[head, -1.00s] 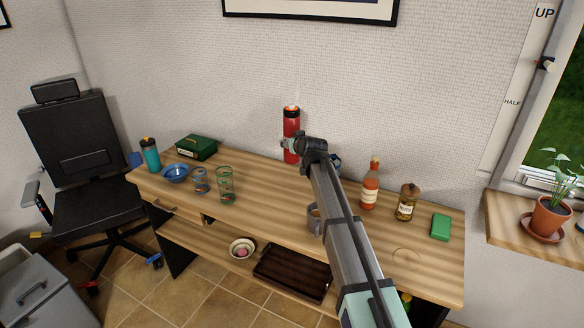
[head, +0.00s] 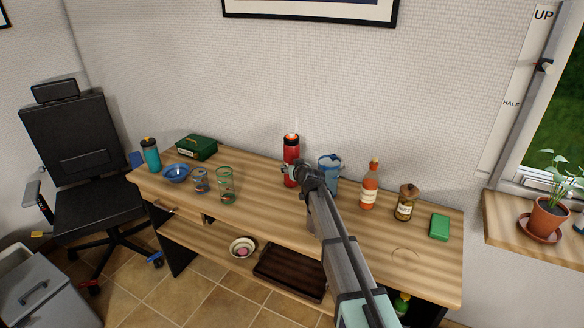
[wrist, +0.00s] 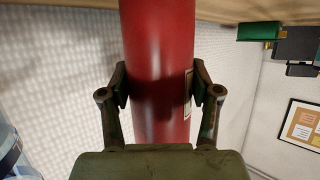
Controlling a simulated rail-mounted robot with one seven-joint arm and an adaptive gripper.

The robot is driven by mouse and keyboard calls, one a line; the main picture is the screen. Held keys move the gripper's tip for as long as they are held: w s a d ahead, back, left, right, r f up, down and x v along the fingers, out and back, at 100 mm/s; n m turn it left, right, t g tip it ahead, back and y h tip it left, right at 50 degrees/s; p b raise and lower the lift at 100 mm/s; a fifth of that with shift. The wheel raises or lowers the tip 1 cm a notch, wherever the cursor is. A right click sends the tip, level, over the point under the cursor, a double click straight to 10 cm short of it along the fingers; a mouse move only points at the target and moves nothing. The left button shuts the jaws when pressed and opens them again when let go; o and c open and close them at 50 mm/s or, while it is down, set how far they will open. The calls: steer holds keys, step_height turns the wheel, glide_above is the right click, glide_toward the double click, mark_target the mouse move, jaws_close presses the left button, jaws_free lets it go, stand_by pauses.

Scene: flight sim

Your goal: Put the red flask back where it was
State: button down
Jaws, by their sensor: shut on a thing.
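The red flask (head: 292,160) with a black top is upright at the back of the wooden desk (head: 270,200), near the wall. My gripper (head: 290,170) is shut on its body, and the wrist view shows a finger on each side of the red flask (wrist: 160,50). In the head view my arm reaches over the desk from the front right. The flask's base is very near or on the desktop; I cannot tell if it touches. A faint round outline (head: 405,256) shows on the bare desktop at the front right.
Further right are an orange bottle (head: 369,188), a jar (head: 405,205) and a green box (head: 439,227). Glasses (head: 225,187), a blue bowl (head: 175,173) and a teal flask (head: 151,155) stand left. Clear desktop lies left of the flask.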

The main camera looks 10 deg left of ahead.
steer(key=shift+f, duration=0.1)
steer(key=shift+c, duration=1.2)
jaws_free()
steer(key=shift+r, duration=0.25)
steer(key=b+v, duration=0.1)
steer(key=v, duration=0.6)
steer(key=shift+s, duration=0.25)
